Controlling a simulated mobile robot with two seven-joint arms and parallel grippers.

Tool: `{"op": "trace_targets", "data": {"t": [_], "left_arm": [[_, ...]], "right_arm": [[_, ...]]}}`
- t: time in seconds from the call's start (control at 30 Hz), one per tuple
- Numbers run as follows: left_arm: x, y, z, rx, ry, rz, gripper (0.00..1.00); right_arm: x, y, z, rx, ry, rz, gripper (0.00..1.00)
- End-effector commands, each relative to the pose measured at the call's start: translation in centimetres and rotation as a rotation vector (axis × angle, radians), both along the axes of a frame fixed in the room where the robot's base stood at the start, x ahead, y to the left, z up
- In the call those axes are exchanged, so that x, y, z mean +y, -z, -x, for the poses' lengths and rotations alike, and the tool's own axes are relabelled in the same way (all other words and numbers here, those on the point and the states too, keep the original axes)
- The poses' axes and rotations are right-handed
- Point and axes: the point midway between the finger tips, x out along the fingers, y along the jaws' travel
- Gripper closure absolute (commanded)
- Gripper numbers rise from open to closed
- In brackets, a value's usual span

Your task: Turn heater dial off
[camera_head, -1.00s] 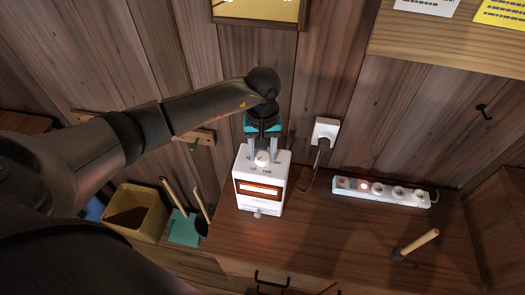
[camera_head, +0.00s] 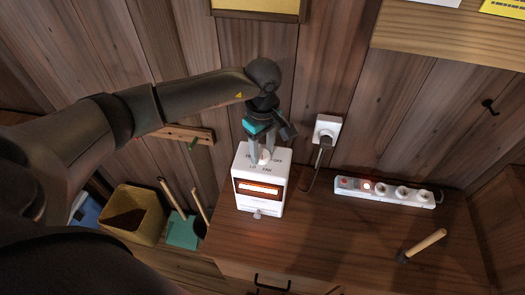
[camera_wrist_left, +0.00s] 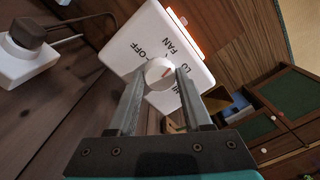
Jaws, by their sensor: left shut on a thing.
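The white heater (camera_head: 260,185) stands on the wooden cabinet top, with an orange glowing window on its front. Its round white dial (camera_head: 264,157) is on the top face, among printed labels including OFF, FAN and LO. My left gripper (camera_head: 262,150) points down at the dial from above. In the left wrist view its two fingers are shut on the dial (camera_wrist_left: 159,73), one on each side. OFF is printed beside the dial there. Part of the dial's mark and some labels are hidden by the fingers. My right gripper is not in view.
A wall outlet (camera_head: 327,129) with a dark plug is right of the heater. A power strip (camera_head: 385,191) with a red light lies behind a wooden-handled tool (camera_head: 424,245). A yellow bin (camera_head: 134,214) stands left of the cabinet. Bare cabinet top (camera_head: 330,240) lies in front.

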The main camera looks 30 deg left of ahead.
Motion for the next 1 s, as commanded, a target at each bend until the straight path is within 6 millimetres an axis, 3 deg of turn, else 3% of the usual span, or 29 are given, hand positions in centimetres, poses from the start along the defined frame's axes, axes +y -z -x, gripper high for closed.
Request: {"op": "trace_targets", "data": {"t": [1.0], "left_arm": [[0.1, -0.1, 0.0, -0.001, -0.967, -0.002, 1.00]], "right_arm": [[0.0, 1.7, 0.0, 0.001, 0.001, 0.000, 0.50]]}}
